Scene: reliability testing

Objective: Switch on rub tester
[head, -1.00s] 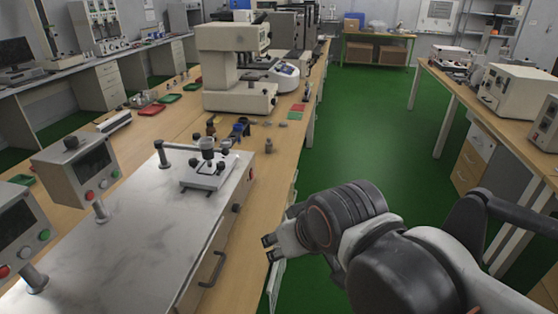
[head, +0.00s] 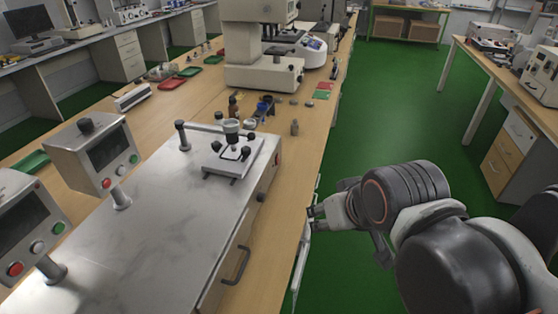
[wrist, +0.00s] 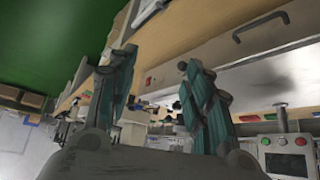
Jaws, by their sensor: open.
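A tester with a long metal top (head: 140,235) lies along the bench at the left. A small white stage (head: 231,158) with dark knobs stands at its far end. A control box with a dark screen and red and green buttons (head: 90,155) rises on a post; a second box (head: 30,230) is nearer. A small red part (head: 277,158) shows on the tester's right side, also in the wrist view (wrist: 148,80). My gripper (head: 312,218) is right of the tester, off the bench edge. In the wrist view its fingers (wrist: 158,62) are apart and empty.
A dark handle (head: 237,266) sticks out of the tester's front side, near my gripper. Small bottles and parts (head: 295,127) and a larger white instrument (head: 262,74) stand farther along the bench. The green aisle floor (head: 385,120) to the right is clear.

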